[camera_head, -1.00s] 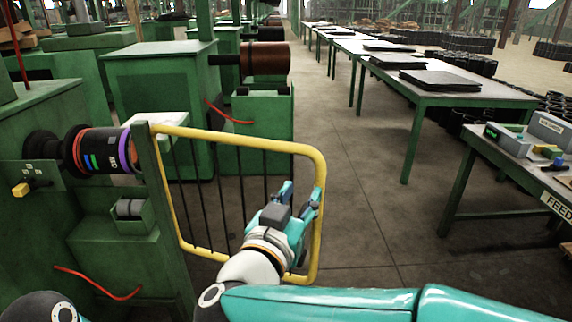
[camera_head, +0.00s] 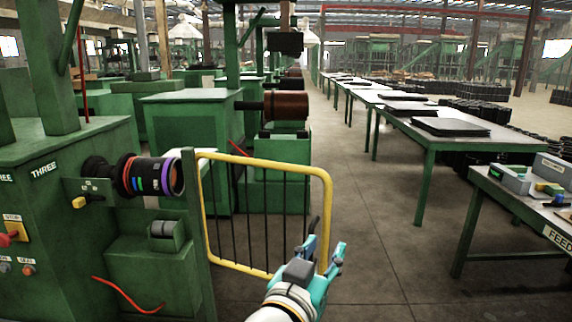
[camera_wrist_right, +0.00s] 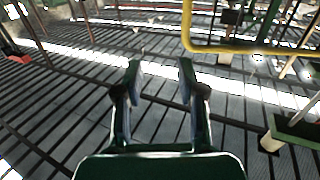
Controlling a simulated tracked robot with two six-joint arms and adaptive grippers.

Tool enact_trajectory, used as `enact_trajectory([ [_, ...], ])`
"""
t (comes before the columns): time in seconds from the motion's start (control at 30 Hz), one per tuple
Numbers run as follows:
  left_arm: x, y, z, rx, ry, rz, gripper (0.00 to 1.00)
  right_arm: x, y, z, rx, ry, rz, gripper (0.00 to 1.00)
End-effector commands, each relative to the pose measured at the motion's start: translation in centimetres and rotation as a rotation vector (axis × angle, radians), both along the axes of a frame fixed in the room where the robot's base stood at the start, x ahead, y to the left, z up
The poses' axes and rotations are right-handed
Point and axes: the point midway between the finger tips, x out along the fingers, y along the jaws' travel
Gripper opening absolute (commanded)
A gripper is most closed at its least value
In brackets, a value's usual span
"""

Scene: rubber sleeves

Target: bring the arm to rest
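My right gripper (camera_head: 325,256) is teal with a grey block on its wrist, in the lower middle of the head view, in front of the yellow-framed gate. Its two fingers stand apart with nothing between them. My left gripper does not show in the head view.
A yellow-framed gate (camera_head: 262,158) with dark bars stands beside a green machine (camera_head: 60,180) carrying a dark roller (camera_head: 150,175) with coloured bands. Green-legged tables (camera_head: 440,137) line the right. The aisle floor (camera_head: 375,220) between is clear.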

Motion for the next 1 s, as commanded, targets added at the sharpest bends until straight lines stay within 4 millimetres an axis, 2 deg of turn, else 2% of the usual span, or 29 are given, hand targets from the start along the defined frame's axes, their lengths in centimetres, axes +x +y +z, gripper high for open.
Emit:
enact_trajectory([
  [0.03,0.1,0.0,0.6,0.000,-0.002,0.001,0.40,0.7,-1.3,-0.1,-0.002,0.013,-0.030,0.39],
  [0.27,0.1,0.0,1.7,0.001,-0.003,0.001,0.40,3.0,-5.6,-2.9,-0.036,0.088,-0.130,0.39],
  [0.47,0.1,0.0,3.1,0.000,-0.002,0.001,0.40,4.8,-10.7,-7.2,-0.111,0.195,-0.220,0.39],
  [0.57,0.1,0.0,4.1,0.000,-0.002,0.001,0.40,5.7,-13.7,-10.6,-0.171,0.275,-0.236,0.39],
  [0.67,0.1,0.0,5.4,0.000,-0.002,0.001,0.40,6.4,-16.9,-15.8,-0.217,0.384,-0.203,0.39],
  [0.77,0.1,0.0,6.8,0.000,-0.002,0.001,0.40,5.8,-19.4,-23.0,-0.202,0.523,-0.106,0.39],
  [0.8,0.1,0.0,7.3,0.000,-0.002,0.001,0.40,5.1,-19.9,-26.0,-0.173,0.581,-0.054,0.39],
  [0.87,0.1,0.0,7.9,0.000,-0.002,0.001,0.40,3.4,-20.0,-30.3,-0.113,0.667,0.026,0.39],
  [0.9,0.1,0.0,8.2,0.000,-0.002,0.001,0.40,1.9,-19.8,-33.0,-0.060,0.727,0.080,0.39],
  [0.97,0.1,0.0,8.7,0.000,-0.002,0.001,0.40,-0.8,-18.9,-36.7,0.033,0.819,0.161,0.39],
  [1.0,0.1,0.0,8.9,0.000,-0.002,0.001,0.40,-2.9,-18.0,-38.9,0.102,0.880,0.214,0.39],
])
